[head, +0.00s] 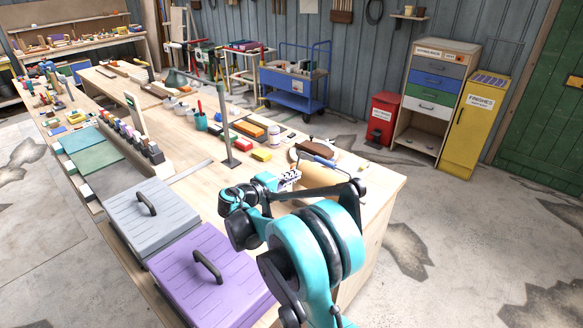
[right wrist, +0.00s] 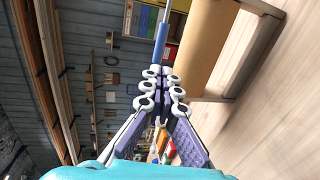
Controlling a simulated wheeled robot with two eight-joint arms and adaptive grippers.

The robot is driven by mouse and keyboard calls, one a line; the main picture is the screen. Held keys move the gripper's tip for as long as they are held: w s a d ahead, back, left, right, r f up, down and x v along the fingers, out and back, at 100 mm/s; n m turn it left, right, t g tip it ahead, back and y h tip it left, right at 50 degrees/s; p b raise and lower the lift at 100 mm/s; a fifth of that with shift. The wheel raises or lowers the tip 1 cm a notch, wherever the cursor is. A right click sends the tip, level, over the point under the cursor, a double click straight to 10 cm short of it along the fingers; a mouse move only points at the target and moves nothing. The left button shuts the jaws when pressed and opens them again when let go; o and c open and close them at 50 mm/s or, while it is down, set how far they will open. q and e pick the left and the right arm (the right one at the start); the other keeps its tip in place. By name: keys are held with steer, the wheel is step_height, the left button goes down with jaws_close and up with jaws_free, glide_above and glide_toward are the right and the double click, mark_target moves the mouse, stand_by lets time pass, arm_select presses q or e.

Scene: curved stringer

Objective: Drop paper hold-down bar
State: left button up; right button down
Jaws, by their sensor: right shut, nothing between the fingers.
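My right gripper (head: 291,177) is over the near right end of the workbench, beside a tan paper roll (head: 320,177). In the right wrist view its fingers (right wrist: 162,76) are together with nothing held. A bar with a blue sleeve (head: 319,161) and a thin metal rod lies at the roll's far side in the head view. In the right wrist view the blue sleeve (right wrist: 161,42) appears just beyond the fingertips, beside the roll (right wrist: 203,45); I cannot tell if they touch. My arm hides part of the roll. My left gripper is not in view.
The workbench (head: 385,185) carries an upright metal post (head: 224,125), a teal cup (head: 201,122), colored blocks and a white bottle (head: 274,136). Grey (head: 152,212) and purple (head: 212,275) lidded boxes stand along its left side. The floor to the right is clear.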

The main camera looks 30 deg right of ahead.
mark_target(324, 163)
steer(key=b+x, duration=0.3)
steer(key=x, duration=1)
steer(key=shift+d+f, duration=0.15)
steer(key=shift+d, duration=0.2)
